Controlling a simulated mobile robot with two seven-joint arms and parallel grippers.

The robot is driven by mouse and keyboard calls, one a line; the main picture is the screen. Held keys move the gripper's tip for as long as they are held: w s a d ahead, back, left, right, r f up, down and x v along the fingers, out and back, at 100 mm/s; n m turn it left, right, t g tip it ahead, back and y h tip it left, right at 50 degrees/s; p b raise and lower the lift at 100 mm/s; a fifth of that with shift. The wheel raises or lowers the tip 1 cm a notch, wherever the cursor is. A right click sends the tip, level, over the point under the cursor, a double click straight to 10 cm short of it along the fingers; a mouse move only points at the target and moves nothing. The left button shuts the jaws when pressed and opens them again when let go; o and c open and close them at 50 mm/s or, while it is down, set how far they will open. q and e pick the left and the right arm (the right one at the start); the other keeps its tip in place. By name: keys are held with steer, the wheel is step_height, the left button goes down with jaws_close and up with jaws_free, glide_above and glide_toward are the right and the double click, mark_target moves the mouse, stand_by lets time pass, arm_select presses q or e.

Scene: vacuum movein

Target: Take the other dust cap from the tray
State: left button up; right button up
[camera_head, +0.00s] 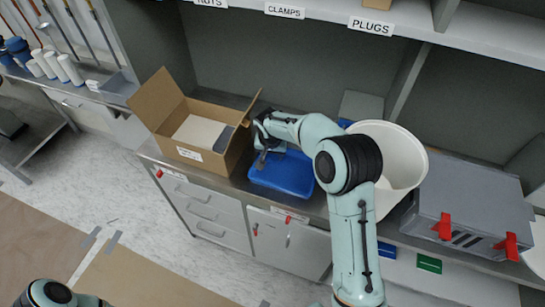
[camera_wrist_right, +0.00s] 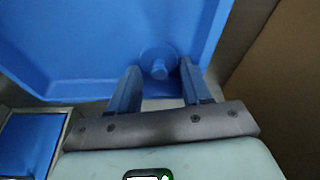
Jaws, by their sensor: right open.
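The blue tray (camera_head: 288,180) lies on the bench between the cardboard box and the white bin. In the right wrist view the tray (camera_wrist_right: 90,45) fills the upper left. A blue dust cap (camera_wrist_right: 159,66), a round disc with a short stub, sits in the tray near its edge. My right gripper (camera_wrist_right: 159,75) is open, its two fingers on either side of the cap in the picture, with clear gaps. I cannot tell whether the fingertips reach the cap's height. In the head view my right gripper (camera_head: 262,158) is over the tray's left end, and the cap is hidden. My left gripper is out of view.
An open cardboard box (camera_head: 170,127) stands close to the left of my right gripper. A white bin (camera_head: 405,165) stands right of the tray, behind my right arm. A grey case (camera_head: 470,205) with red tags is further right. A shelf (camera_head: 480,40) overhangs the bench.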

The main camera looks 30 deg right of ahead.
steer(key=shift+s, duration=0.1)
jaws_close()
steer(key=shift+r, duration=0.1)
